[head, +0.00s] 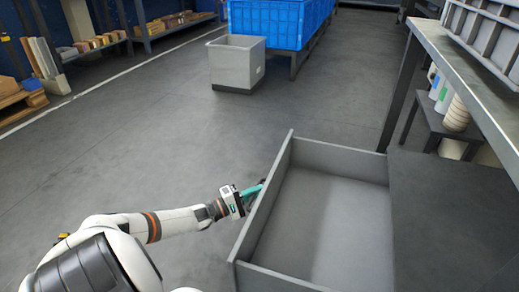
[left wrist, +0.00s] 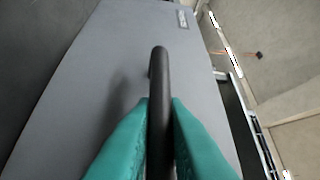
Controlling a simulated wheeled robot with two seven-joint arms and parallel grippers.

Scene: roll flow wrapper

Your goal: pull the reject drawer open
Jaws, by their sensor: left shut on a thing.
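The reject drawer (head: 330,215) is a grey open box in the head view, standing out from the machine at the right. Its inside looks empty. In the left wrist view its grey front panel (left wrist: 95,75) fills the middle, with a dark bar handle (left wrist: 160,85) standing out from it. My left gripper (head: 257,191) is at the outer face of the drawer front. Its teal fingers (left wrist: 159,125) are shut on the handle, one on each side. In the head view the drawer front hides the handle and fingertips in part. My right gripper is not in view.
A grey bin (head: 236,62) stands on the floor beyond the drawer, by a blue crate (head: 275,22) on a stand. A machine frame (head: 397,95) rises at the right. A pallet (head: 20,101) lies at the far left. The floor left of the drawer is clear.

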